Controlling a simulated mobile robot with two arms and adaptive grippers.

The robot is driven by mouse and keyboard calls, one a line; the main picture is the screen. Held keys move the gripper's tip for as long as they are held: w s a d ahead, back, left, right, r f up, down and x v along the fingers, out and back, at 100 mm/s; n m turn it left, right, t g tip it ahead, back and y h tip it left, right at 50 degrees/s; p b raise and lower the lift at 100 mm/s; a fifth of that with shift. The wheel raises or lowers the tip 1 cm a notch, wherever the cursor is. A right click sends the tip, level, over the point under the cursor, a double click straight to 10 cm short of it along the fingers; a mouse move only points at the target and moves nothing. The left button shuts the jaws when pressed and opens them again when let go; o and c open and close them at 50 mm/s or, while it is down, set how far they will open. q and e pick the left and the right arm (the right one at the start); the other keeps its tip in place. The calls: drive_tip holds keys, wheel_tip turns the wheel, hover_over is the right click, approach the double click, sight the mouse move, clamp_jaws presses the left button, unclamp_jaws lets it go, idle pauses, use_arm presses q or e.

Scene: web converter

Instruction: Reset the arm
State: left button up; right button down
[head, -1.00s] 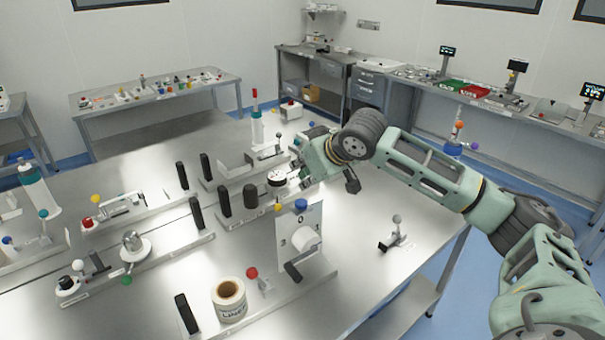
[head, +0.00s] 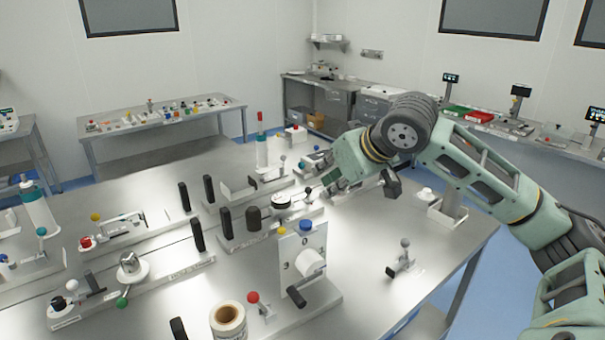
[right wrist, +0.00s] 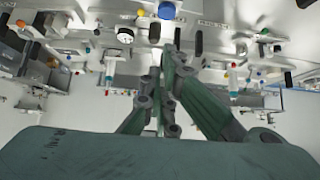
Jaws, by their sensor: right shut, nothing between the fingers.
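My right arm reaches in from the right in the head view. Its green gripper (head: 326,183) points left and down over the far right part of the steel table (head: 352,235). Its fingertips are small and partly hard to make out near a black-and-white round dial (head: 281,202). I cannot tell how high they are above the table. In the right wrist view the gripper fingers (right wrist: 168,52) are drawn together with nothing between them. Fixtures lie beyond the tips there. My left gripper is not in view.
A numbered white panel (head: 302,257) with a crank and a label roll (head: 228,322) stand at the front. A small lever clamp (head: 404,262) stands at the right. Black posts rise among the fixtures at left. A side bench (head: 160,125) stands behind.

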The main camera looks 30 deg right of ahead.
drive_tip(key=s+a+f+n+g+y, duration=0.1)
drive_tip(key=a+f+n, duration=0.1)
drive_tip(key=a+f, duration=0.45)
drive_tip(key=s+a+f+n+g, duration=0.1)
drive_tip(key=a+f, duration=0.3)
drive_tip(key=f, duration=0.6)
drive_tip(key=s+a+f+g, duration=0.1)
drive_tip(key=s+a+f, duration=0.35)
drive_tip(key=f, duration=0.25)
drive_tip(key=s+a+f, duration=0.4)
drive_tip(key=s+f, duration=0.2)
drive_tip(key=f, duration=0.1)
drive_tip(key=s+f+m+g+h, duration=0.1)
drive_tip(key=s+f, duration=0.3)
drive_tip(key=s, duration=0.4)
drive_tip(key=s+f+m+g, duration=0.15)
drive_tip(key=s+f, duration=0.25)
drive_tip(key=s, duration=0.4)
wheel_tip(320, 180, down, 29)
drive_tip(key=s+g+b, duration=0.1)
drive_tip(key=b, duration=0.4)
drive_tip(key=s+d+f+n+g+b, duration=0.1)
drive_tip(key=s+d+f+b, duration=0.2)
drive_tip(key=s+f, duration=1.4)
wheel_tip(320, 180, down, 4)
drive_tip(key=shift+d+r+h, duration=0.1)
drive_tip(key=shift+d+h, duration=0.1)
drive_tip(key=shift+h, duration=0.1)
